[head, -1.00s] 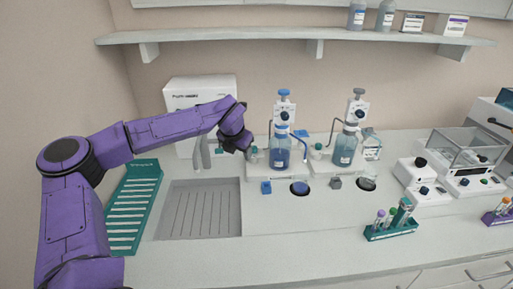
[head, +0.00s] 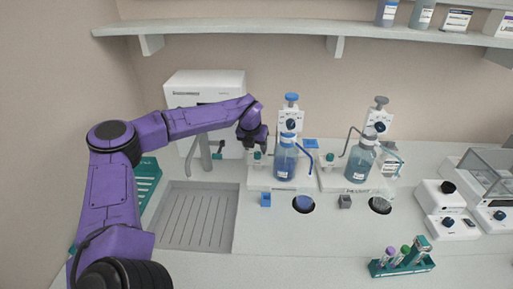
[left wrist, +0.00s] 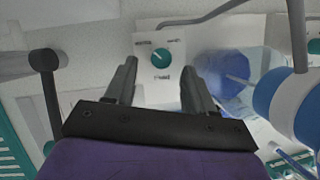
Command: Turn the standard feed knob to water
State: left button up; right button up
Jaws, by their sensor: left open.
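A round teal knob (left wrist: 161,57) sits on a white plate with small dark labels, too blurred to read surely. Its pale pointer mark appears to aim toward the upper left in the left wrist view. The same knob (head: 257,156) shows small at the left of the blue-capped dispenser in the head view. My left gripper (head: 254,142) is just above it, pointing down. In the left wrist view the gripper's fingers (left wrist: 158,78) are apart and empty, with the knob seen between and beyond them. I cannot tell if they touch it. My right gripper is not in view.
A blue bottle (head: 285,160) stands close right of the gripper. A second teal knob (head: 329,158) and a grey-capped bottle (head: 360,162) stand further right. A tap (head: 204,150) and sink (head: 197,218) lie left. A tube rack (head: 402,265) is at front right.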

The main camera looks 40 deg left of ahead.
aim_at(258, 153)
pick_arm(q)
jog(key=x, duration=0.4)
jog(key=shift+w+d, duration=0.1)
jog(key=shift+w, duration=0.25)
jog(key=shift+s+r, duration=0.15)
jog(key=shift+s, duration=0.15)
grip_shut()
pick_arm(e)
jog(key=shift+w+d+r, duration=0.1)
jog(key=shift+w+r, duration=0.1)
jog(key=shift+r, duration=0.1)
